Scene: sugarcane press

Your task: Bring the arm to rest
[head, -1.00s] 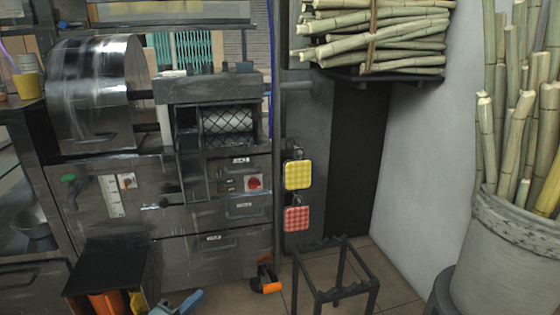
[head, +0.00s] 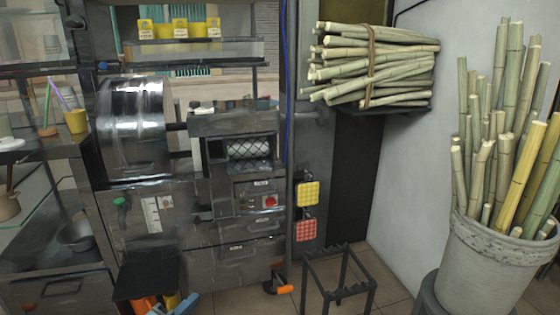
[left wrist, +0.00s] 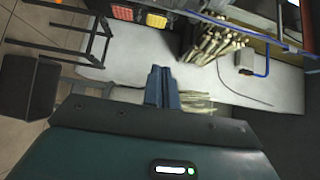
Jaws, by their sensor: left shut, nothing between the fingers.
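My left gripper (left wrist: 162,86) shows in the left wrist view, with its blue fingers closed together and nothing between them. It points out over the pale wall and floor, apart from the things around it. In the head view a small blue piece (head: 180,306) shows at the bottom edge; I cannot tell whether it belongs to my left gripper. The sugarcane press (head: 250,150), with its mesh-covered opening and red knob, stands left of centre. My right gripper is not in view.
Cane bundles lie on a wall shelf (head: 415,106). A bucket (head: 485,265) of upright canes stands at the right. A dark stool frame (head: 338,290) and an orange-tipped item (head: 280,288) are on the floor. Yellow (head: 308,194) and red (head: 306,230) pads hang beside the press.

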